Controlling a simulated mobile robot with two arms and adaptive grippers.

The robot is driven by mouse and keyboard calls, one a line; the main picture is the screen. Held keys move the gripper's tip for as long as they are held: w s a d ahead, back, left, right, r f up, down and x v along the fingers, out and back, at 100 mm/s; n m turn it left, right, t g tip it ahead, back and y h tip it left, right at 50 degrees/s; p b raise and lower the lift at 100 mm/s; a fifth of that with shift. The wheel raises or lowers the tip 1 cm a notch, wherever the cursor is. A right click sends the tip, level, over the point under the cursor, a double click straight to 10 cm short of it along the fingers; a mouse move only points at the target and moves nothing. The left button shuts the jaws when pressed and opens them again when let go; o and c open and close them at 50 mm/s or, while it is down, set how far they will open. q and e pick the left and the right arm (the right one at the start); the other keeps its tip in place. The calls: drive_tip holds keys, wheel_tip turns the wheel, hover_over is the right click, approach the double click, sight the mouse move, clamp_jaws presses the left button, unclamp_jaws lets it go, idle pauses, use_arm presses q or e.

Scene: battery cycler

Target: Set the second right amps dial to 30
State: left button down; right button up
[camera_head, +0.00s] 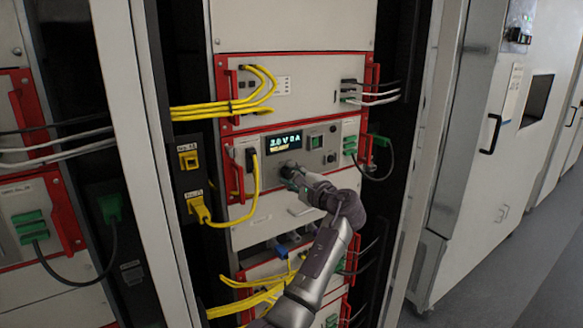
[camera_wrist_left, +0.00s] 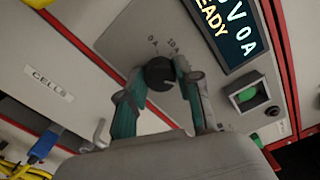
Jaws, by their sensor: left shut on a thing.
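The amps dial (camera_wrist_left: 158,74) is a black round knob on a grey panel in the left wrist view. Small labels above it read 0 A at the left and what looks like 30 A or 10 A at the right. My left gripper (camera_head: 289,171) is at the panel below the display in the head view. Its two teal-lined fingers sit on either side of the knob and are shut on it. The knob's pointer is too small to read. The display (camera_head: 284,141) shows volts, 0 A and READY. In the head view the gripper hides the dial. My right gripper is not in view.
A green-lit square button (camera_wrist_left: 246,95) and a small black knob (camera_wrist_left: 273,111) sit right of the dial. Yellow cables (camera_head: 256,182) hang at the left, and red handles (camera_head: 367,139) stand out at the right. A CELLS label (camera_wrist_left: 48,84) marks the panel below.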

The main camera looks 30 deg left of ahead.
use_arm(q)
drive_tip(key=shift+r+m+p, duration=0.1)
drive_tip(key=shift+m+p, duration=0.45)
drive_tip(key=shift+m, duration=0.15)
drive_tip(key=c, duration=0.8)
unclamp_jaws()
drive_tip(key=v, duration=1.2)
drive_tip(key=shift+w, duration=0.1)
